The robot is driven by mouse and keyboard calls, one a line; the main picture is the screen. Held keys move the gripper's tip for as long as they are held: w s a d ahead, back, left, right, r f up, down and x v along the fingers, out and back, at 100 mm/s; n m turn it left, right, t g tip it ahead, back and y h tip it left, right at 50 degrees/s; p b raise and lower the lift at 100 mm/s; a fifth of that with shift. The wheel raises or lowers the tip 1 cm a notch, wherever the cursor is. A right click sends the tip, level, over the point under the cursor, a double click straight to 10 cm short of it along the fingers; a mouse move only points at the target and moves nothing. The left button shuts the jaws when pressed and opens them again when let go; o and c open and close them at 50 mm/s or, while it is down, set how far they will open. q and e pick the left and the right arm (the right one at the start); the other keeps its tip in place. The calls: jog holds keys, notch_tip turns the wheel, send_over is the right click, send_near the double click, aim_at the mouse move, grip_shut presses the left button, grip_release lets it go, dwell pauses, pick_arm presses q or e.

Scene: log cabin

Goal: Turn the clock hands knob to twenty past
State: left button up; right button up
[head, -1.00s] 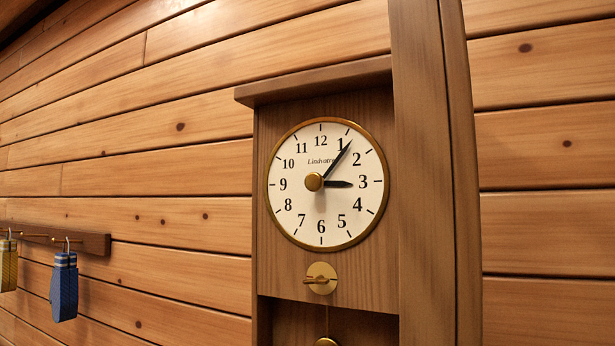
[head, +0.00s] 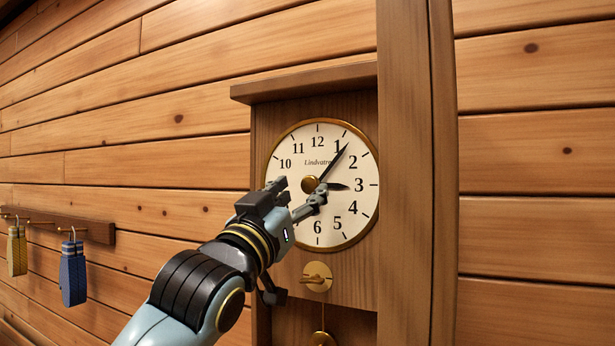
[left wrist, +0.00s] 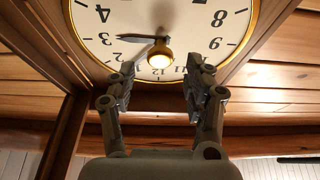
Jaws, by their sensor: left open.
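The white clock dial (head: 335,225) with a gold rim is set in a tall wooden case. The short black hour hand (head: 340,187) points at 3, and the long minute hand (head: 336,162) points just past 1. The brass hands knob (head: 310,184) is at the dial's centre; it also shows in the left wrist view (left wrist: 160,58), where the dial is upside down. My left gripper (head: 297,190) is open in front of the dial. Its fingertips (left wrist: 160,72) lie either side of the knob in the wrist view; I see no contact. My right gripper is not in view.
A hook rail (head: 95,230) holds yellow and blue hanging items at left.

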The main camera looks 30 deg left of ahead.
aim_at(308, 185)
pick_arm(q)
jog(key=shift+p+x, duration=0.35)
jog(key=shift+x, duration=1.45)
grip_shut()
